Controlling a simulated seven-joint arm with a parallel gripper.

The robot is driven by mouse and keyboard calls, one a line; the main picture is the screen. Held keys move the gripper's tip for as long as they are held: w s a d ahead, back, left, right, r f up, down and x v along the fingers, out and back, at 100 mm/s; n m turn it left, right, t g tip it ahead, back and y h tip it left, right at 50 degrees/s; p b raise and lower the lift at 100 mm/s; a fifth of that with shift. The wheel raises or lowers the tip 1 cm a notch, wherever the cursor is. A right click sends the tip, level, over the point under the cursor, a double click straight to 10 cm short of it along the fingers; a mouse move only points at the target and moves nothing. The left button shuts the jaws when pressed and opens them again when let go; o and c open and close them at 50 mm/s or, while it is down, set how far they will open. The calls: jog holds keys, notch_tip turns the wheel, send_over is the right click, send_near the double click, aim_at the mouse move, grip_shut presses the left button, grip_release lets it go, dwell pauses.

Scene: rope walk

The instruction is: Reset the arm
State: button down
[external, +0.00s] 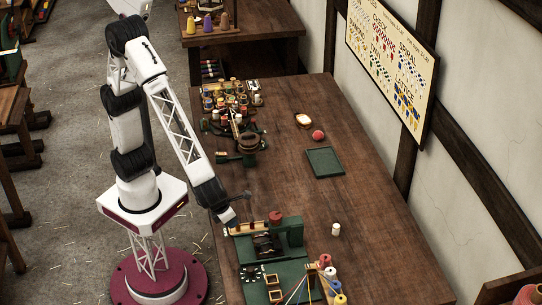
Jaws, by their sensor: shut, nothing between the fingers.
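My white and black arm reaches from its base at the left over the near part of the wooden table (290,190). My gripper (229,217) points down at the table's left edge, beside the left end of a green machine (292,232). It is small here; its fingers look shut and empty. I cannot tell whether it touches anything.
A crowd of spools (226,97) stands at the table's far left, with a dark round pot (249,141) nearby. A green tray (325,162), a red ball (318,135) and a white spool (336,229) lie in the open. The table's right side is mostly clear.

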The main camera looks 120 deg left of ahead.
jog(key=s+a+r+n+h, duration=0.1)
jog(key=s+a+r+n, duration=0.2)
jog(key=s, duration=0.8)
jog(key=s+a+r+n+h, duration=0.1)
jog(key=s+a+r+n, duration=0.3)
jog(key=s+r+n, duration=0.3)
jog(key=s+a+r+n+h, duration=0.1)
jog(key=s+a+r+n, duration=0.2)
jog(key=s+n, duration=1)
notch_tip(320, 180, up, 2)
jog(key=shift+s+a+h, duration=0.15)
jog(key=shift+s+h, duration=0.15)
jog(key=shift+s, duration=0.7)
jog(key=w+d+f+m+g+y, duration=0.1)
jog(key=w+d+f+m+y, duration=0.3)
jog(key=w, duration=0.6)
jog(key=w+d+f+m+g+y, duration=0.1)
jog(key=w+f+m, duration=0.2)
jog(key=w+m, duration=0.55)
jog(key=w+d+f+m+t+y, duration=0.2)
jog(key=w+d+f+m+y, duration=0.2)
jog(key=w+d+f+m, duration=0.4)
jog(key=w+d+f, duration=0.5)
jog(key=w+f, duration=0.1)
jog(key=w, duration=0.3)
jog(key=shift+d+m+t, duration=0.15)
jog(key=shift+m+t, duration=0.15)
jog(key=shift+m, duration=0.05)
